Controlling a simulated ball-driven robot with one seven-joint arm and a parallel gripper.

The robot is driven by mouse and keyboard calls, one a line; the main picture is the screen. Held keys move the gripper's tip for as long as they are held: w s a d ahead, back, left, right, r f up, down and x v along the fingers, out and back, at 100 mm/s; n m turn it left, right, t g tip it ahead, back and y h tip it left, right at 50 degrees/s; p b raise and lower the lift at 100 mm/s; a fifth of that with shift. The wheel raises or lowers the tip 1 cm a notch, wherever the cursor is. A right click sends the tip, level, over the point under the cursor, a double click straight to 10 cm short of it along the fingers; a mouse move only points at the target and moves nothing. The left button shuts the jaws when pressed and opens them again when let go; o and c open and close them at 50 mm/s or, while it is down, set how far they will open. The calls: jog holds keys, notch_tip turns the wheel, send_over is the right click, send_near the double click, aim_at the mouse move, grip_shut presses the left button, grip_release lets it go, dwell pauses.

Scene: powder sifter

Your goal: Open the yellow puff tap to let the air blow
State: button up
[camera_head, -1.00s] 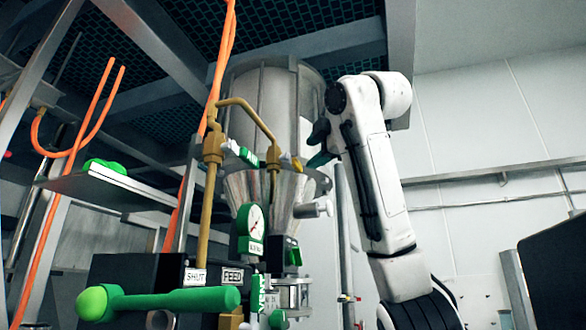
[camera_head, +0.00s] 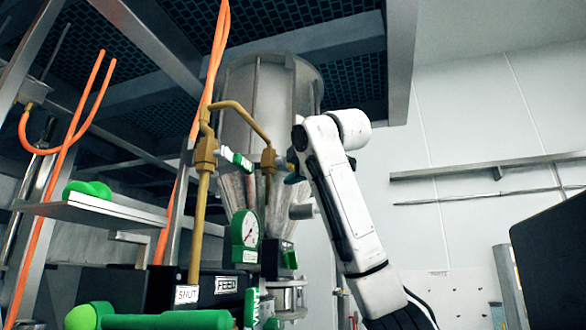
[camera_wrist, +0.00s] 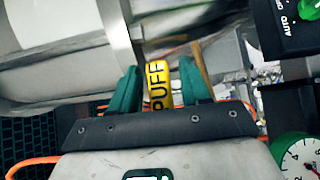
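The yellow puff tap (camera_wrist: 157,84) shows in the wrist view as a yellow handle lettered PUFF. It lies between the two green fingers of my gripper (camera_wrist: 160,68). The fingers are spread, with a narrow gap on each side of the handle, so the gripper looks open around it. In the head view my gripper (camera_head: 291,172) is at the right end of the brass pipe (camera_head: 243,106), in front of the metal hopper. The yellow tap cannot be made out there.
The metal hopper (camera_head: 262,92) stands close behind my gripper. A green-rimmed gauge (camera_head: 246,229) and black control boxes are below. A large green handle (camera_head: 165,321) is in front at lower left. A black panel (camera_head: 552,262) is at far right.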

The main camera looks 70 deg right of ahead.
grip_shut()
dwell(0.3)
